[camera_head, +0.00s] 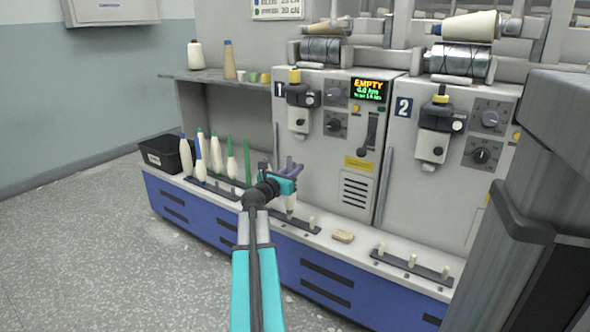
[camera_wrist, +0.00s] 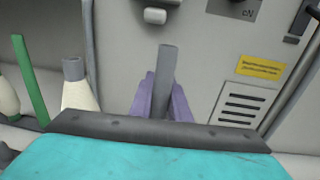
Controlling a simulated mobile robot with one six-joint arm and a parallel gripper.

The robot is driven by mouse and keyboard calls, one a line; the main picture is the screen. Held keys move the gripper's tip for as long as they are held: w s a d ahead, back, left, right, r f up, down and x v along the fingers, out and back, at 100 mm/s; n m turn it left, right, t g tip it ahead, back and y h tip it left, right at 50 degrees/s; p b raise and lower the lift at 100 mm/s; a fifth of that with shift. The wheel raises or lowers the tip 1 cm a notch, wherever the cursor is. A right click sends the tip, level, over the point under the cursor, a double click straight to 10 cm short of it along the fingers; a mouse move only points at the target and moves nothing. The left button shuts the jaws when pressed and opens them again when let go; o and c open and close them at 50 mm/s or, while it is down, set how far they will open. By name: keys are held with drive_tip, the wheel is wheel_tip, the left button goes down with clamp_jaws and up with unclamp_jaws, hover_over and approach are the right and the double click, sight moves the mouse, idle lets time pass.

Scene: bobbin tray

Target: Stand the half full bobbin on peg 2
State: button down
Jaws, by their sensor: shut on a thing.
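My gripper (camera_head: 290,171) is over the ledge in front of machine 1. In the wrist view its purple fingers (camera_wrist: 164,100) are shut on a grey tube (camera_wrist: 168,62), the top of a bobbin. Below the gripper in the head view, a cream, yarn-wound lower part (camera_head: 291,204) shows, upright over the peg rail; I cannot tell whether it touches a peg. A bare peg (camera_head: 312,223) stands just right of it. Another grey-topped bobbin with cream yarn (camera_wrist: 78,90) stands left of the fingers in the wrist view. No peg number is legible.
Several blue- and green-tipped bobbins (camera_head: 200,160) stand left on the ledge, by a black bin (camera_head: 165,154). A bare green tube (camera_wrist: 29,80) is near the gripper's left. A tan block (camera_head: 343,236) and a second peg rail (camera_head: 412,262) lie right. Machine 1's front (camera_head: 330,150) rises behind.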

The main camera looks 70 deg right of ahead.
drive_tip(key=shift+f+b, duration=0.45)
drive_tip(key=shift+f, duration=0.9)
idle(1.8)
drive_tip(key=c, duration=1.9)
unclamp_jaws()
drive_tip(key=shift+c, duration=0.2)
drive_tip(key=shift+a, duration=0.2)
drive_tip(key=w+a, duration=0.2)
drive_tip(key=a, duration=0.8)
drive_tip(key=shift+a, duration=0.3)
